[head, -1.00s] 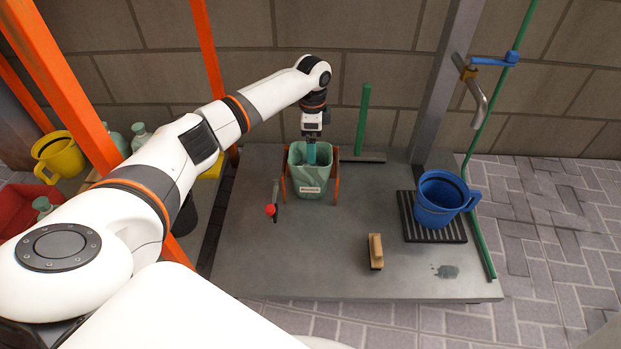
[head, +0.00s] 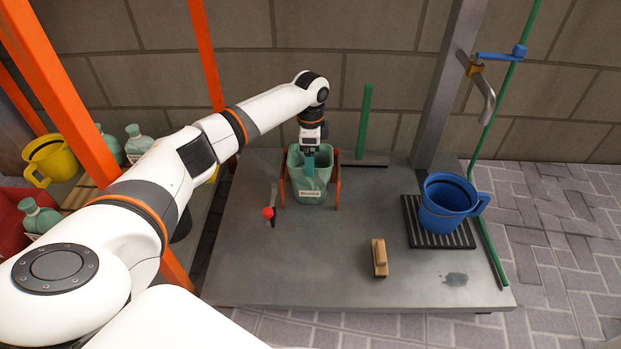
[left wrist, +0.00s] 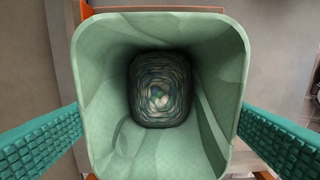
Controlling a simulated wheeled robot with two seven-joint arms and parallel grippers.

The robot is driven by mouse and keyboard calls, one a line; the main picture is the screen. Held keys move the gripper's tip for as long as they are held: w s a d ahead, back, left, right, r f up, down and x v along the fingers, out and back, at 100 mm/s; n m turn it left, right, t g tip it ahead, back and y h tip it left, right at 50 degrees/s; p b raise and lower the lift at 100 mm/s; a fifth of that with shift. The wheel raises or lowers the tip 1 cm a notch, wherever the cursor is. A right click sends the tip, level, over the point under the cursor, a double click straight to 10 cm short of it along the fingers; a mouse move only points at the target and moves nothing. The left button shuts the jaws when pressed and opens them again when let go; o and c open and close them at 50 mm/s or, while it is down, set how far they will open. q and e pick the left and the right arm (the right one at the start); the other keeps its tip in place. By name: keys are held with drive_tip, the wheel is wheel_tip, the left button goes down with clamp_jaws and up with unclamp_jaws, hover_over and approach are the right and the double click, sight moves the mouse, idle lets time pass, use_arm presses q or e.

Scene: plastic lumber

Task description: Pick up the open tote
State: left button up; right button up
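The open tote (head: 303,187) is a pale green, tapered bin with a white label, upright between the legs of an orange stand (head: 337,185). My left gripper (head: 310,162) points down at its mouth. In the left wrist view, the tote (left wrist: 105,115) opens toward the camera, with a mottled, rounded patch at its bottom. The teal fingers of my left gripper (left wrist: 160,122) are wide apart, one on each side of the tote. Their tips come close to its walls; I cannot tell if they touch. My right gripper is not in view.
A red-tipped tool (head: 270,208) lies left of the tote on the grey platform (head: 320,265). A wooden-backed brush (head: 379,257) is at front right. A blue mug (head: 445,207) sits on a black slatted mat (head: 411,222). A green post (head: 364,125) stands behind.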

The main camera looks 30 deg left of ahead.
use_arm(q)
drive_tip(key=c, duration=0.8)
